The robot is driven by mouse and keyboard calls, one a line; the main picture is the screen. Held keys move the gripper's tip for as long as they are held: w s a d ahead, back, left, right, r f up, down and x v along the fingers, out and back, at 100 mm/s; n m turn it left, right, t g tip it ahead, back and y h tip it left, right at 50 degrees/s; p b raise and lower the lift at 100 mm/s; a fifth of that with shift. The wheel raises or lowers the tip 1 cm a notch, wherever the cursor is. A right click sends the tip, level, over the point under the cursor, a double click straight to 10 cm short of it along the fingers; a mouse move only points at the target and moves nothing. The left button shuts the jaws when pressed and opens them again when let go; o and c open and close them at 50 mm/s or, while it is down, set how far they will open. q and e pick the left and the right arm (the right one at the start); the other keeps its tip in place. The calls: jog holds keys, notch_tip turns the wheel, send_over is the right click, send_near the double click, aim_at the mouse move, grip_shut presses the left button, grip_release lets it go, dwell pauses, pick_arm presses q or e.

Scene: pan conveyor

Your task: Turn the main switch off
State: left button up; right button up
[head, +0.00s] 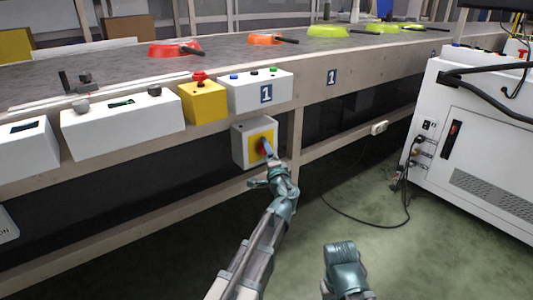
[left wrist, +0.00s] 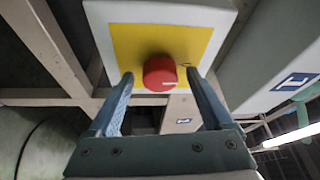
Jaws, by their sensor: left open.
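The main switch is a red round knob (left wrist: 160,72) on a yellow plate (left wrist: 128,48), on the front of a white box. A white line on the knob lies nearly level in the left wrist view. In the head view the white box (head: 241,150) hangs below the conveyor's edge, and a finger partly hides the knob. My left gripper (left wrist: 160,78) is open, with one finger on each side of the knob; it also shows in the head view (head: 262,165). I cannot tell whether the fingers touch the knob.
Above the switch are a yellow box with a red button (head: 203,100) and a white button box (head: 258,92). The conveyor (head: 220,60) carries red, orange and green pans. A white cabinet (head: 480,150) with cables stands at the right. The green floor between is mostly clear.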

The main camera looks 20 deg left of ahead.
pick_arm(q)
jog(key=b+v, duration=0.1)
jog(key=v, duration=1.2)
jog(key=shift+s+d, duration=0.2)
jog(key=shift+s, duration=0.2)
jog(key=s+a+f+n+g+h+p, duration=0.1)
jog(key=s+a+f+n+g+p, duration=0.1)
jog(key=s+n+g+p, duration=0.7)
jog(key=s+d+m+g+h+p, duration=0.3)
jog(key=s+d+g+h+p, duration=0.45)
jog(key=s+d+p, duration=0.55)
notch_tip(320, 180, up, 37)
jog(key=s+a+p, duration=0.1)
jog(key=p, duration=3.5)
jog(key=shift+s+n+p, duration=0.2)
jog(key=shift+n+p, duration=0.1)
jog(key=shift+p, duration=0.05)
jog(key=shift+f, duration=0.1)
jog(key=shift+c, duration=0.2)
